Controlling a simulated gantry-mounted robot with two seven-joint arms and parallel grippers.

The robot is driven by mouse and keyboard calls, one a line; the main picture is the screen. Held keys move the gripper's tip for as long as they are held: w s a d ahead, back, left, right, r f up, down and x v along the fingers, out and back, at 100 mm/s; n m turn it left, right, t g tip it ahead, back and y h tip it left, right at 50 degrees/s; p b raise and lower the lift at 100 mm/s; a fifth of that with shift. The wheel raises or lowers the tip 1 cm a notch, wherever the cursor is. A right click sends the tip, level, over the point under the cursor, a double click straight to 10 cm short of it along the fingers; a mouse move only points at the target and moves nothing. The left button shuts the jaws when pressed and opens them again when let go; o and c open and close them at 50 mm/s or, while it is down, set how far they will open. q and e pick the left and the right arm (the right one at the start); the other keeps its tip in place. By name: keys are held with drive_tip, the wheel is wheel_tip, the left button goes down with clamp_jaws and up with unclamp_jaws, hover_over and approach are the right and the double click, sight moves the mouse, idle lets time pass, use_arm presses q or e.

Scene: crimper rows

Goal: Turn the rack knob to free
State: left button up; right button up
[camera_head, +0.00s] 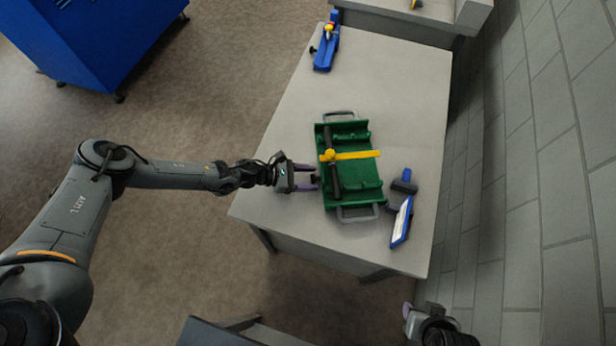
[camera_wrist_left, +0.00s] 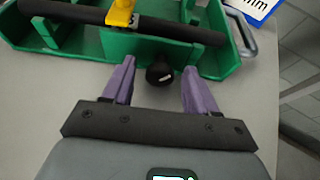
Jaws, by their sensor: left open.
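The green rack (camera_head: 370,196) lies on the table with a dark bar (camera_head: 334,179) along it and a yellow lever (camera_head: 358,155) across it. A round black knob (camera_wrist_left: 159,74) sticks out of the rack's near side in the left wrist view. My left gripper (camera_head: 313,177) is open at the rack's left side. Its two purple fingers (camera_wrist_left: 159,66) stand on either side of the knob with gaps, and do not appear to touch it. The knob is too small to make out in the head view. My right gripper (camera_head: 408,310) is partly in view at the bottom, away from the table.
A blue-framed panel (camera_head: 401,222) and a dark blue block (camera_head: 404,182) lie right of the rack. A blue tool with a yellow part (camera_head: 326,52) stands at the table's far end. A block wall runs along the right.

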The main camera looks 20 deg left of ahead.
use_arm(q)
drive_tip(key=c, duration=1)
drive_tip(key=shift+c, duration=0.2)
drive_tip(key=shift+w+f+n+g+h+b, duration=0.1)
drive_tip(key=shift+n+g+h+b, duration=0.25)
drive_tip(key=shift+n, duration=0.55)
drive_tip(key=shift+w+a+n+g+h+b, duration=0.1)
drive_tip(key=shift+n+g+h+b, duration=0.6)
drive_tip(key=shift+n+b, duration=0.55)
drive_tip(key=shift+n, duration=0.25)
